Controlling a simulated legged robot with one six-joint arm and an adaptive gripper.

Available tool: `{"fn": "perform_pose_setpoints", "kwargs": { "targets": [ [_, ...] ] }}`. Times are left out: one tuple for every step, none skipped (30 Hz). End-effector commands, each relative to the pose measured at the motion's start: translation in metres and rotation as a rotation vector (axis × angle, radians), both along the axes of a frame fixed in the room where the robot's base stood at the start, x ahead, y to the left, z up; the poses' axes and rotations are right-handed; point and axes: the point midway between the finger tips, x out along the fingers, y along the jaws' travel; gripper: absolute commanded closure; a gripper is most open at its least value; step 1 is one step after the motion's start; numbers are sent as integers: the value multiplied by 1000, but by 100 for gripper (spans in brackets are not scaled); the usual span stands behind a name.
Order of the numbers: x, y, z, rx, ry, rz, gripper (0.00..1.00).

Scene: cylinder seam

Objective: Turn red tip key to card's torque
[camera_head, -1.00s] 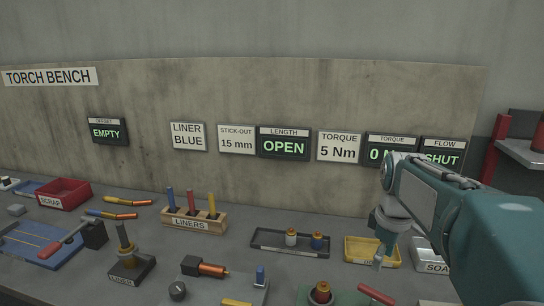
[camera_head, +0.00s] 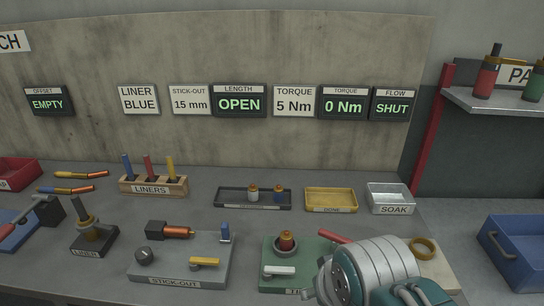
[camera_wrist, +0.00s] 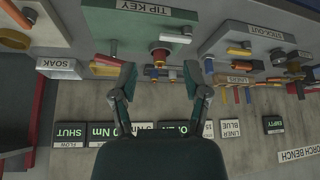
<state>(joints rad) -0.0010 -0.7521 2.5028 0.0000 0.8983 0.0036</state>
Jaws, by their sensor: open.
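The green tip key station (camera_head: 268,250) is at the front of the bench in the head view, partly behind my arm. A copper-and-red tip (camera_head: 286,241) stands on it, with a red handle (camera_head: 333,236) to its right. The wrist view shows the station upside down, with its TIP KEY label (camera_wrist: 143,8) and the red handle (camera_wrist: 108,61). My gripper (camera_wrist: 160,76) is open and empty, its fingers apart below the tip in that view; contact cannot be judged. The torque card (camera_head: 294,101) reads 5 Nm and the torque display (camera_head: 343,103) reads 0 Nm.
The STICK-OUT station (camera_head: 180,262) is left of the green station. Behind are a dark tray (camera_head: 225,198) with two small nozzles, a yellow tray (camera_head: 330,200) and the SOAK tray (camera_head: 391,198). A blue bin (camera_head: 515,252) is at right.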

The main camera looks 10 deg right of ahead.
Motion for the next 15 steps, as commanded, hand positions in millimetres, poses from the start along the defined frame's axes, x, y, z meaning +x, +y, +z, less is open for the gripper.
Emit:
{"fn": "perform_pose_setpoints", "kwargs": {
  "targets": [
    [1,0,0,-2,2,1,40],
    [2,-1,1,-4,4,6,40],
    [5,-2,3,-11,11,14,40],
    [8,-3,5,-19,20,24,40],
    [12,-5,7,-29,32,38,40],
    [19,-7,10,-46,52,62,40],
    [25,-10,13,-60,68,84,40],
    [32,-13,16,-75,87,108,40],
    [42,-17,20,-94,112,144,40],
    [49,-21,22,-107,131,170,40],
    [56,-24,24,-120,149,198,40],
    [66,-29,26,-135,176,235,40],
    [73,-33,28,-146,194,262,40],
    [80,-37,29,-156,213,291,40],
    [90,-43,30,-167,237,328,40]
  ]
}}
